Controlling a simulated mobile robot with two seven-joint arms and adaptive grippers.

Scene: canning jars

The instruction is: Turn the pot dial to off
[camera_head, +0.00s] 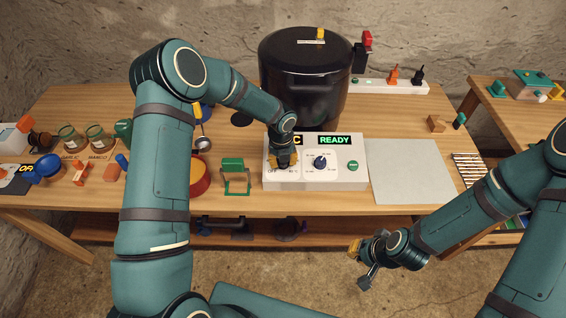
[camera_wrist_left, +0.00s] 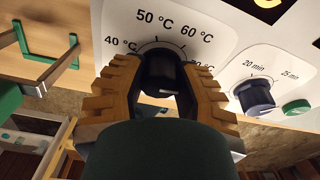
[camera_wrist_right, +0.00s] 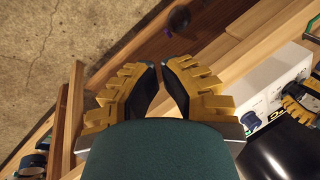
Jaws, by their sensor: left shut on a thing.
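The pot's control box (camera_head: 314,182) is white and stands in front of the black pot (camera_head: 303,75). Its display reads READY. My left gripper (camera_head: 284,160) points down at the temperature dial on the box's left side. In the left wrist view, my left gripper (camera_wrist_left: 163,70) is shut on the black temperature dial (camera_wrist_left: 160,78), with one finger on each side. Labels of 40, 50 and 60 °C show around it; the lower part is hidden by my fingers. The OFF mark shows left of the dial in the head view. My right gripper (camera_head: 362,258) hangs empty in front of the table.
A blue timer dial (camera_head: 320,162) and a green button (camera_head: 352,166) sit right of the gripped dial. A green wire stand (camera_head: 235,177) and a red-rimmed bowl (camera_head: 200,178) stand left of the box. A pale board (camera_head: 411,171) lies to its right.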

